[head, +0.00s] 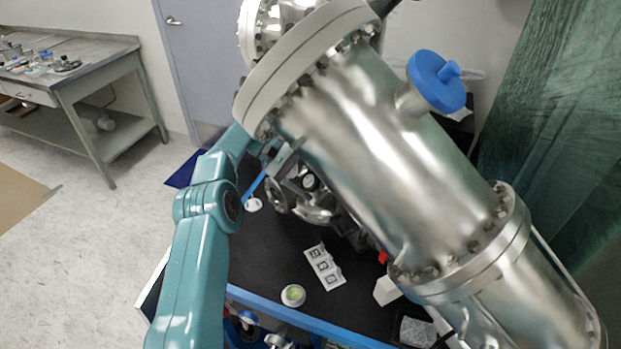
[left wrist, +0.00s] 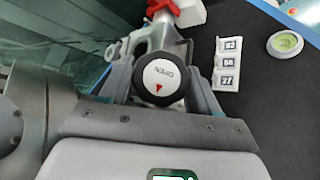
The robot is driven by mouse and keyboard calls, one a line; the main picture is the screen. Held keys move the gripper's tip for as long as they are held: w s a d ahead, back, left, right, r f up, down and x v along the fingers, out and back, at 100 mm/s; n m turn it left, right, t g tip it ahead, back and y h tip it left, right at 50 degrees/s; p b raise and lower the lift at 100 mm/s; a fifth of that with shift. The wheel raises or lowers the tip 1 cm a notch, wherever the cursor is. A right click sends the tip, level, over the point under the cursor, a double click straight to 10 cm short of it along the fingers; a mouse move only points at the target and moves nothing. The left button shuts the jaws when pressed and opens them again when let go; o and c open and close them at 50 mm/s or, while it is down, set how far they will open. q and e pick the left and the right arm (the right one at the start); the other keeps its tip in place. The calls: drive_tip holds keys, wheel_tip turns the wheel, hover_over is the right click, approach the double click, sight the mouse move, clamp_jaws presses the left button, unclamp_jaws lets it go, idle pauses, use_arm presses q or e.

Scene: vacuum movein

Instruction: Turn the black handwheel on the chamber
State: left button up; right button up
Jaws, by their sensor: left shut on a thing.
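The black handwheel (left wrist: 160,106) faces the left wrist view, with a white cap marked OPEN and a red arrow pointing toward the bottom of the picture. My left gripper (left wrist: 160,80) has a finger on each side of its rim and is shut on it. In the head view my left arm reaches up to the underside of the steel chamber (head: 385,140), where my left gripper (head: 290,168) is partly hidden. The white-capped handwheel (head: 309,182) shows small beside the gripper. My right gripper is not in view.
A white card with printed codes (head: 324,264) and a round green level (head: 293,295) lie on the black tabletop (head: 262,262). A blue knob (head: 437,82) sticks out from the chamber's upper side. A grey workbench (head: 85,75) stands at left. A green curtain (head: 560,120) hangs at right.

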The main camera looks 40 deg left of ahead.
use_arm(q)
drive_tip(key=o, duration=1)
drive_tip(key=shift+c, duration=0.2)
